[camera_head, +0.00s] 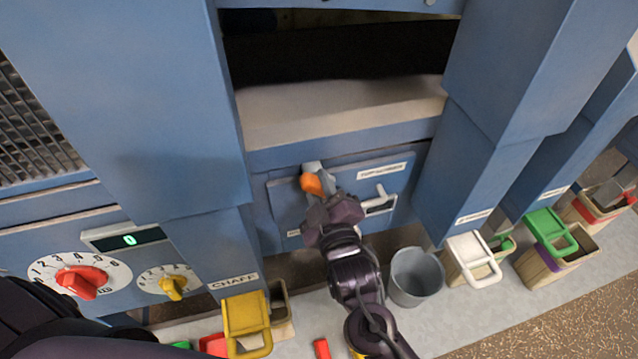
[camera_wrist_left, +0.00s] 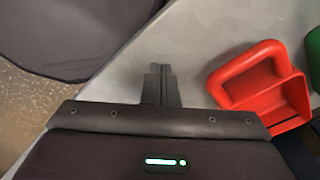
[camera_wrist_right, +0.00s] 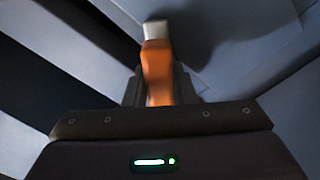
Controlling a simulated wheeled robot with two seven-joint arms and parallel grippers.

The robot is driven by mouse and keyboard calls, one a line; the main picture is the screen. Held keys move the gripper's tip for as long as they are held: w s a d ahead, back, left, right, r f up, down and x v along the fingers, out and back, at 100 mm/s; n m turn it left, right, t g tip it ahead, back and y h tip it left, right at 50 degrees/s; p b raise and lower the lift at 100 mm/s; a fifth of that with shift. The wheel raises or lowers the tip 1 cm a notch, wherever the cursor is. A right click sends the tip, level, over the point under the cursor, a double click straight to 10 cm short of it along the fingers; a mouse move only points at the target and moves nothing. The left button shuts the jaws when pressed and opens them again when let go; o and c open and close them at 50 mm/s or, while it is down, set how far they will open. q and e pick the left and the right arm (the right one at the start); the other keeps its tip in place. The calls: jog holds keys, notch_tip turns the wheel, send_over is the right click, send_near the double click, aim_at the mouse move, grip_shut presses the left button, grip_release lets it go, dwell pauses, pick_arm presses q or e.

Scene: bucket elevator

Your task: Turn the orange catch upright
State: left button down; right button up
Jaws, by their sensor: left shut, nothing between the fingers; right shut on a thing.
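The orange catch (camera_head: 311,184) is on the blue front panel of the machine, below the wide opening. It has a grey metal end, and in the right wrist view the orange part (camera_wrist_right: 157,70) runs down between the fingers. My right gripper (camera_head: 318,198) is shut on the catch; its fingers partly hide it. In the head view the catch leans slightly from vertical, though its exact angle is hard to tell. My left gripper (camera_wrist_left: 160,72) is shut and empty, above the pale floor strip beside a red scoop-like container (camera_wrist_left: 262,88).
A white handle (camera_head: 378,200) is on the same panel, right of the catch. A grey bucket (camera_head: 416,277) stands below, right of my right arm. A yellow container (camera_head: 246,322) stands at lower left, and white (camera_head: 473,258) and green (camera_head: 550,232) ones at right.

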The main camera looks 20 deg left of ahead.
pick_arm(q)
jog(key=shift+r, duration=0.3)
pick_arm(e)
jog(key=m, duration=0.4)
jog(key=shift+m, duration=0.3)
pick_arm(q)
jog(key=shift+r+p, duration=0.15)
jog(key=shift+p, duration=0.25)
pick_arm(e)
jog(key=shift+m, duration=2.3)
jog(key=o, duration=1)
